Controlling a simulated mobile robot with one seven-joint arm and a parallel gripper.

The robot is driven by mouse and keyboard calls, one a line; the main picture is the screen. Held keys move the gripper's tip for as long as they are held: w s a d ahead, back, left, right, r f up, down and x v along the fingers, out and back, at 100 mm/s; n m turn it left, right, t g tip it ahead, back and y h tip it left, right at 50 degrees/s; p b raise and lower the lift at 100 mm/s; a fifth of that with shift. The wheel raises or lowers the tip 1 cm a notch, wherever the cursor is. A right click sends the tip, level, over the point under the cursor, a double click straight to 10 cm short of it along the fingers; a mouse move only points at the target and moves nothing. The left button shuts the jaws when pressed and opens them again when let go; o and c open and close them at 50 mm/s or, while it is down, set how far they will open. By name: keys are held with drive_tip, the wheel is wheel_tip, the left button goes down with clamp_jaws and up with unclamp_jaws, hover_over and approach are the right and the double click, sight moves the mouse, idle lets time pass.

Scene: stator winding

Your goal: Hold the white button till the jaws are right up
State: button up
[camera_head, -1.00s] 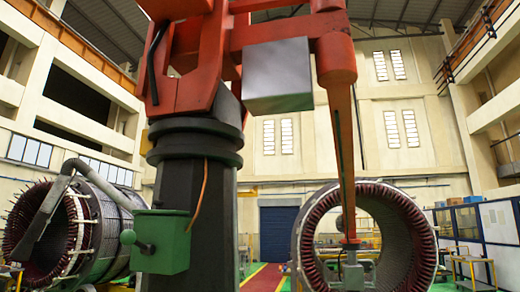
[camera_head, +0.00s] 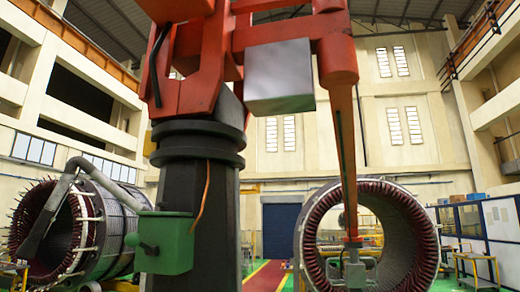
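No white button can be made out in the head view. A large orange machine (camera_head: 285,40) stands on a dark column (camera_head: 205,225), and its long orange arm (camera_head: 345,150) hangs down at the right. A small grey end piece (camera_head: 353,265) sits at the arm's foot, in front of the right stator ring; whether it is the jaws, and how they stand, I cannot tell. A green box (camera_head: 172,243) with a small knobbed handle on its left side is on the column's left. My gripper does not show.
A stator ring (camera_head: 418,235) with dark red windings stands at the right, and another stator (camera_head: 108,222) at the left. A red walkway (camera_head: 265,274) leads to a blue door (camera_head: 280,230). Workbenches and cabinets (camera_head: 485,225) line the right side.

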clamp_jaws()
idle(1.4)
